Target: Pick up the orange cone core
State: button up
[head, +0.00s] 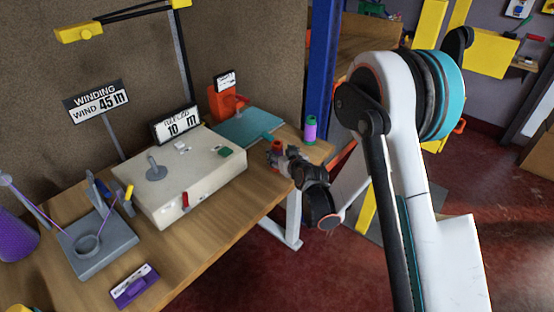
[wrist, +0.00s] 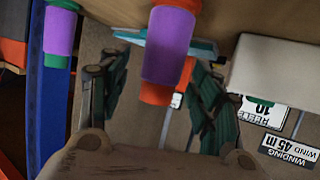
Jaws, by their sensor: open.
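The orange cone core (wrist: 170,48) shows in the wrist view as an orange-ended spool wrapped in purple. It lies between the two fingers of my gripper (wrist: 155,75), with gaps visible on both sides. In the head view, its orange-red end (head: 277,146) shows at my gripper (head: 280,156), near the front edge of the wooden table. The fingers hide most of it there. My gripper is open around the cone and not closed on it.
A green-ended purple cone (head: 310,130) stands close by to the right; it also shows in the wrist view (wrist: 61,32). A teal board (head: 245,128) lies behind, and a cream machine box (head: 190,175) stands left. A blue post (head: 322,70) rises behind the table.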

aim_at(279, 154)
jog(key=x, duration=0.2)
jog(key=b+x, duration=0.1)
jog(key=x, duration=0.1)
jog(key=shift+s+f, duration=0.1)
jog(key=shift+f, duration=0.2)
jog(key=c, duration=1.2)
jog(key=shift+o, duration=0.2)
jog(key=shift+r, duration=0.15)
